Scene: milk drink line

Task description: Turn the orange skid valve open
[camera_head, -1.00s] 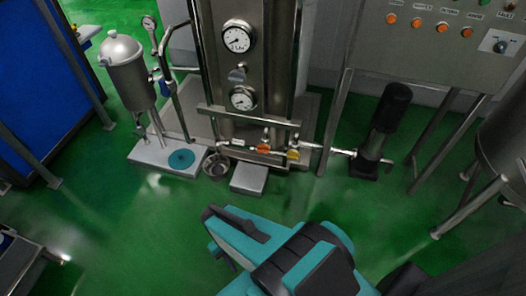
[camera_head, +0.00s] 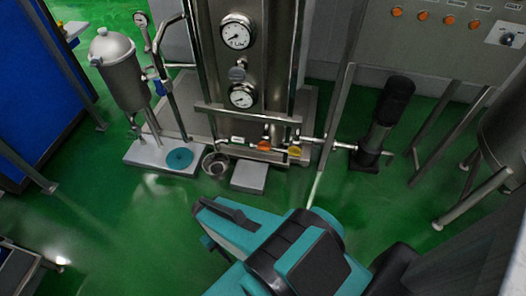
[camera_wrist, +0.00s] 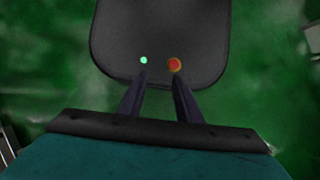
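The orange valve handle (camera_head: 264,145) is small in the head view, on the low horizontal pipe at the front of the steel skid (camera_head: 245,113). A yellow valve handle (camera_head: 294,151) sits just right of it on the same pipework. Handle details are too small to read. My teal arm is at the bottom of the head view, in front of the skid and apart from the valve; its fingertips cannot be made out there. In the wrist view my gripper (camera_wrist: 160,75) has its two dark fingers apart with nothing between them. The valve is not in the wrist view.
A grey block (camera_head: 249,176) and a round steel bowl (camera_head: 216,165) are on the floor before the skid. A dark pump (camera_head: 388,112) stands right of it. A steel filter vessel (camera_head: 121,73) stands left on a white base (camera_head: 150,157). Green floor in front is clear.

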